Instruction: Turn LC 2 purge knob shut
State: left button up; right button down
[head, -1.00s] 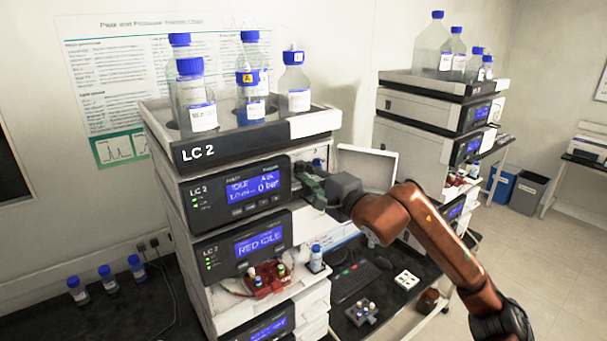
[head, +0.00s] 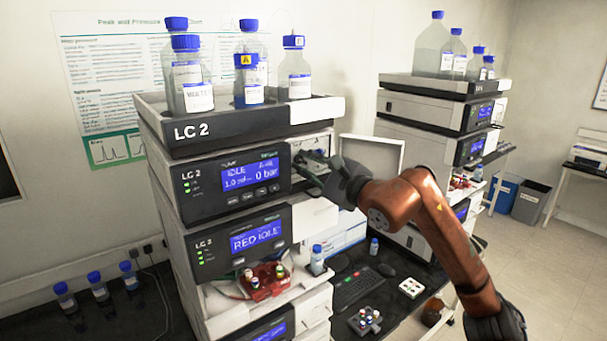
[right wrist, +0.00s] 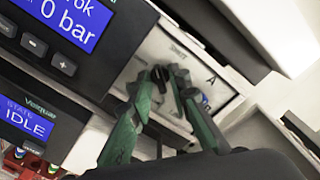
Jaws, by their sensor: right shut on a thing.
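The LC 2 stack (head: 230,185) stands left of centre in the head view, its upper display reading IDLE and 0 bar. The purge knob (right wrist: 160,75) is a small black knob on the pale panel right of that display, seen in the right wrist view. My right gripper (right wrist: 166,76), with green fingers, is shut on the knob, its fingertips on either side of it. In the head view the right gripper (head: 308,165) reaches the panel from the right and hides the knob. The knob's exact angle is hard to tell. My left gripper is not in view.
Several blue-capped bottles (head: 248,75) stand in the top tray (head: 235,122) of LC 2. Below are a red vial holder (head: 263,285), a keyboard (head: 352,288) and a small bottle (head: 373,246). A second stack (head: 425,112) stands at right, with open floor (head: 550,270) beyond.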

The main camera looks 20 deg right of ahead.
jog(key=m+b, duration=0.1)
jog(key=m, duration=0.1)
jog(key=m+b, duration=0.2)
jog(key=m, duration=0.1)
jog(key=shift+f+m, duration=0.2)
jog(key=shift+m, duration=0.1)
jog(key=m+b, duration=0.2)
jog(key=m, duration=0.2)
jog(key=shift+m, duration=0.4)
jog(key=c, duration=2.1)
grip_release()
jog(key=shift+r, duration=0.1)
jog(key=v, duration=1.2)
